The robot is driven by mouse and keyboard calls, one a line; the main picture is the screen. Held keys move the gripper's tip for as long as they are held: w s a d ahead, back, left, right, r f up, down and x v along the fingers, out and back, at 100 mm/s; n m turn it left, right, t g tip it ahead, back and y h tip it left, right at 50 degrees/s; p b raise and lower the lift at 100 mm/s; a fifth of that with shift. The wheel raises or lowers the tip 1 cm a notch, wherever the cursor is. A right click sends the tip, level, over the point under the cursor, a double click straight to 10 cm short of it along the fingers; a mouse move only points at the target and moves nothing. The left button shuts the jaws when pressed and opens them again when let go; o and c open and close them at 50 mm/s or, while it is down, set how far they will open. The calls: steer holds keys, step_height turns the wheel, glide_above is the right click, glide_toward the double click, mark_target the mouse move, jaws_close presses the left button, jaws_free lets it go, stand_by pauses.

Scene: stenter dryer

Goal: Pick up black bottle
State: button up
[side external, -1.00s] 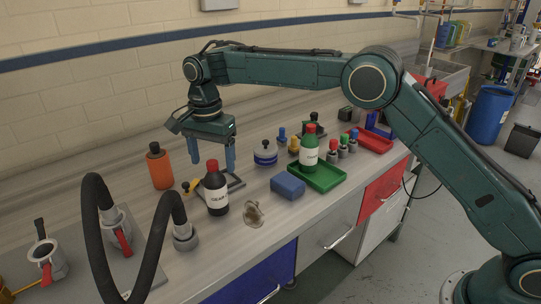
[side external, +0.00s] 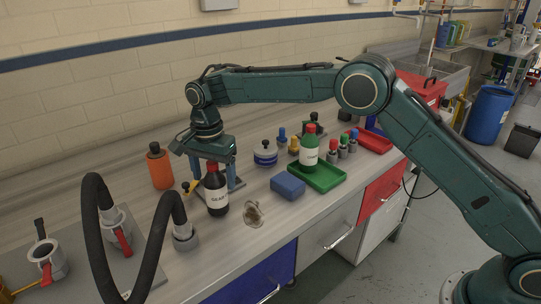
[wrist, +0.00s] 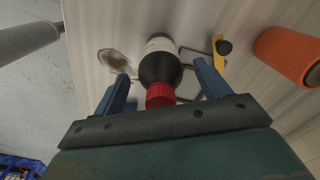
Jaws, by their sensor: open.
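The black bottle (side external: 217,199) has a red cap and a white label and stands upright on the bench. It also shows in the wrist view (wrist: 160,68), with its red cap between the two blue fingers. My gripper (side external: 214,176) is open and points down at the bottle's upper part. In the wrist view my gripper (wrist: 164,80) has a finger on each side of the cap, with gaps visible. In the side view the bottle hides part of the fingers.
An orange bottle (side external: 159,168) stands to the left. A black hose (side external: 92,235) arches at the front left. A brown-grey funnel-like piece (side external: 253,214) and a blue block (side external: 288,186) lie to the right. A green bottle (side external: 309,150) stands on a green tray (side external: 330,180).

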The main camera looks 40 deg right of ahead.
steer(key=c, duration=1.6)
steer(key=shift+r, duration=0.1)
steer(key=shift+r, duration=4.95)
